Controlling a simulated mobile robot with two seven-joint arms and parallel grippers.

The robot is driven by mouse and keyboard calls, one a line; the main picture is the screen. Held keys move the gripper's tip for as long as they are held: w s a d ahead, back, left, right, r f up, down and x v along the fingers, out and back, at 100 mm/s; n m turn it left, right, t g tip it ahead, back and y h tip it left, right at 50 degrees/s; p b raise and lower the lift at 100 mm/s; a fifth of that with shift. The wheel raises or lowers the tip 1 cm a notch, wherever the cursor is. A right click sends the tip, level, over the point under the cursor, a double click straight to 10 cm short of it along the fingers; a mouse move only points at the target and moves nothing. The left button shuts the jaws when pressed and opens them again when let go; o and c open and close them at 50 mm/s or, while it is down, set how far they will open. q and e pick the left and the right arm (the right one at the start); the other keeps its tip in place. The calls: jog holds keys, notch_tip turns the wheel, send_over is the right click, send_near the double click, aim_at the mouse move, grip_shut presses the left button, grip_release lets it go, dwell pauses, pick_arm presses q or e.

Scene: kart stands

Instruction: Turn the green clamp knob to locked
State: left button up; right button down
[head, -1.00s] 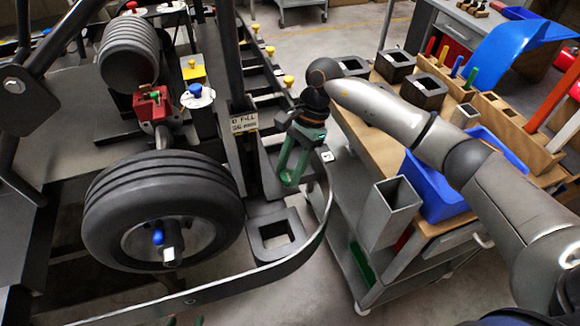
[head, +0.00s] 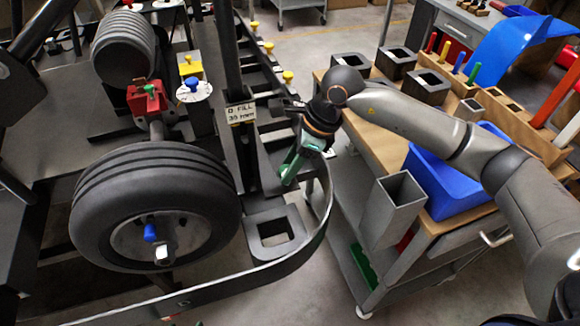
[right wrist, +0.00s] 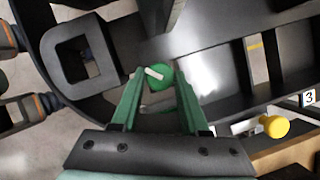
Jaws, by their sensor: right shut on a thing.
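The green clamp knob (right wrist: 161,82), round with a white pointer bar, shows in the right wrist view between the two green fingertips. The bar points to the upper left there. My right gripper (right wrist: 160,76) is shut on the knob, one finger on each side. In the head view my right gripper (head: 286,176) reaches down to the dark kart stand (head: 252,213), behind the square-holed block. The fingers largely hide the knob in that view. No locked mark is readable. My left gripper is not in view.
A tyre (head: 140,200) on the kart stands left of the gripper. A curved dark bumper rail (head: 328,205) runs close on its right. A tool cart with a blue bin (head: 440,190) and a grey square tube (head: 391,215) is at the right. Yellow knobs (head: 288,76) line the rail behind.

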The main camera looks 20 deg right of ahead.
jog(key=m+t+b, duration=0.1)
jog(key=m, duration=0.1)
jog(key=shift+s+f+m, duration=0.1)
jog(key=shift+m, duration=0.3)
jog(key=m+h+b, duration=0.1)
jog(key=m+b, duration=0.1)
jog(key=shift+a+m+t, duration=0.1)
jog(key=shift+m+t, duration=0.2)
jog(key=shift+t, duration=0.1)
jog(key=shift+s+m+t+h+b, duration=0.1)
jog(key=shift+m+t+h+b, duration=0.25)
jog(key=shift+m+b, duration=0.45)
jog(key=shift+m+h, duration=0.25)
jog(key=shift+m, duration=0.45)
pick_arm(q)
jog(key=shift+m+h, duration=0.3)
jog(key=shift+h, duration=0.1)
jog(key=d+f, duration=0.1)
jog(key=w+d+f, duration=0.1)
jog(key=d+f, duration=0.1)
pick_arm(e)
jog(key=shift+m, duration=0.3)
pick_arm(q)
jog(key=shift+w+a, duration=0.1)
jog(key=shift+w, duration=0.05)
pick_arm(e)
jog(key=shift+c, duration=2.2)
grip_release()
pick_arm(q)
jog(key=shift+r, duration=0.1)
